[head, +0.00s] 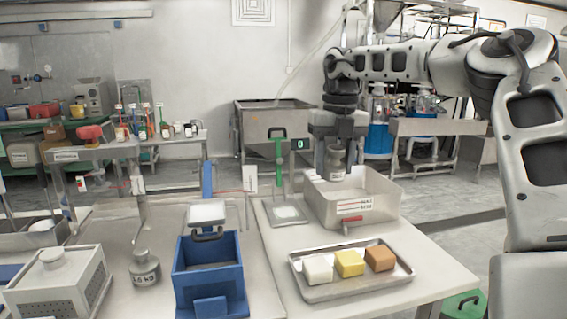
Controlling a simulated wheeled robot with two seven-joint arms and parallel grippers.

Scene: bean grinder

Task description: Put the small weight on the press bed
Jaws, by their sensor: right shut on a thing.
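My right gripper (337,147) comes down from the upper right. It is shut on a small grey weight (336,163), held upright over the open metal bin (390,207). A second, larger grey weight (145,270) with a printed label stands on the left table. A blue box-shaped unit (208,280) with a pale block (207,212) above it stands to its right. A flat metal plate (289,214) lies at the foot of a green upright (279,165). I cannot tell for certain which of these is the press bed. My left gripper is not in view.
A metal tray (335,289) with a white, a yellow and a brown block lies on the right table's front. A small display (299,144) reads 0. A perforated metal box (55,282) stands at the left. The right table's right front corner is bare.

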